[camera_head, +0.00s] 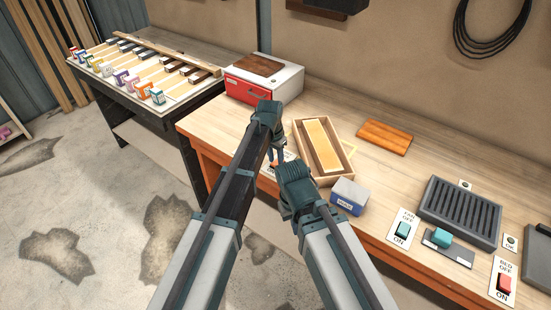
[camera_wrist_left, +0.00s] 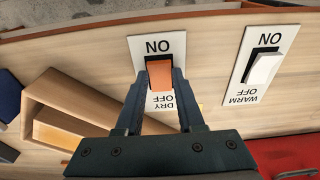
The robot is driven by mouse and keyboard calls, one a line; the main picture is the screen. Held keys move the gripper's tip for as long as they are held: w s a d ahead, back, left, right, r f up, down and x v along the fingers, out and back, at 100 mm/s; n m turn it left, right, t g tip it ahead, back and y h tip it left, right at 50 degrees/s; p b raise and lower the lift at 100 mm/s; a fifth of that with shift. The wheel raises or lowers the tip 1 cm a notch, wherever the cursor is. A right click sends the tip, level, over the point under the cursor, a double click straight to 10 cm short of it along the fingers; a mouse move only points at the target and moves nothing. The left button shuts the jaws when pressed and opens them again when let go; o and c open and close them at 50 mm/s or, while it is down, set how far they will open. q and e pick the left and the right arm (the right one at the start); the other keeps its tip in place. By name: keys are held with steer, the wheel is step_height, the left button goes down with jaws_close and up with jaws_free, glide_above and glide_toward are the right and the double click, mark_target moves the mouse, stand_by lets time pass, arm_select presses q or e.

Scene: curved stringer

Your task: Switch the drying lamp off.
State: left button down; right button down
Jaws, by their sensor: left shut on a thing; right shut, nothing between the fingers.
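In the left wrist view, an orange rocker switch (camera_wrist_left: 160,73) sits on a white plate (camera_wrist_left: 141,47) marked ON, OFF and DRY, which appears upside down. The fingers of my left gripper (camera_wrist_left: 161,84) are on either side of the orange rocker, shut on it. I cannot tell which end of the rocker is pressed in. In the head view, my left gripper (camera_head: 275,152) is at the front edge of the bench, largely hiding that switch. My right gripper (camera_head: 299,205) is shut and empty, just right of and below the left one. No drying lamp can be made out.
A white WARM switch (camera_wrist_left: 265,68) is beside the DRY plate. A wooden box (camera_head: 335,172), a blue-grey block (camera_head: 349,195), a teal FAN switch (camera_head: 403,229) and a red BED switch (camera_head: 504,284) lie to the right. A red-fronted white box (camera_head: 289,87) stands behind.

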arm_select(q)
steer(key=c, duration=0.5)
jaws_free()
steer(key=shift+r, duration=0.1)
steer(key=r+p, duration=0.4)
steer(key=s+r+p, duration=0.1)
steer(key=r+p, duration=0.4)
steer(key=a+r+p, duration=0.1)
steer(key=r+p, duration=0.3)
steer(key=shift+s+r+p, duration=0.2)
steer(key=shift+s+p, duration=0.05)
steer(key=shift+p, duration=0.1)
steer(key=s+a+f+n+b, duration=0.1)
steer(key=s, duration=0.7)
steer(key=s+a+f+n+g+y+b, duration=0.1)
steer(key=s+a, duration=0.1)
steer(key=s, duration=0.7)
steer(key=s+a+n+y, duration=0.1)
steer(key=s+a, duration=0.1)
steer(key=s, duration=0.6)
steer(key=shift+s+f+g+b, duration=0.15)
steer(key=shift+f+g+b, duration=0.15)
steer(key=shift+f+b, duration=0.1)
